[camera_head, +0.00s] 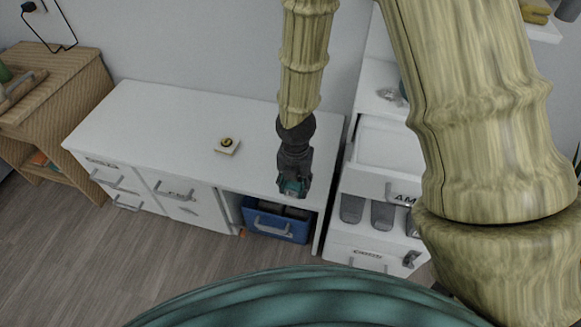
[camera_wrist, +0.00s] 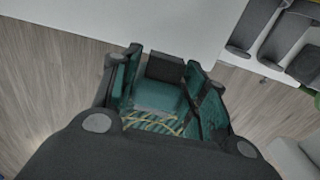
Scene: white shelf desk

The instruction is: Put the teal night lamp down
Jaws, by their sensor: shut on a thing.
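My gripper (camera_head: 293,183) hangs at the front edge of the white desk, toward its right end in the head view. In the wrist view, my gripper (camera_wrist: 164,68) is shut on the teal night lamp (camera_wrist: 158,98), a small teal body between the fingers, with a dark block at its far end. The fingers hide part of its sides. The desk (camera_head: 150,125) also shows at the top of the wrist view (camera_wrist: 185,22), with floor below its edge. I cannot tell how high the lamp is above the desk.
A small cream item with a dark and yellow top (camera_head: 227,146) sits on the mostly clear desk. A blue bin (camera_head: 276,225) stands beneath the desk's right part. A white drawer unit (camera_head: 368,185) with an open top drawer stands to the right. A wooden cabinet (camera_head: 60,75) is at left.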

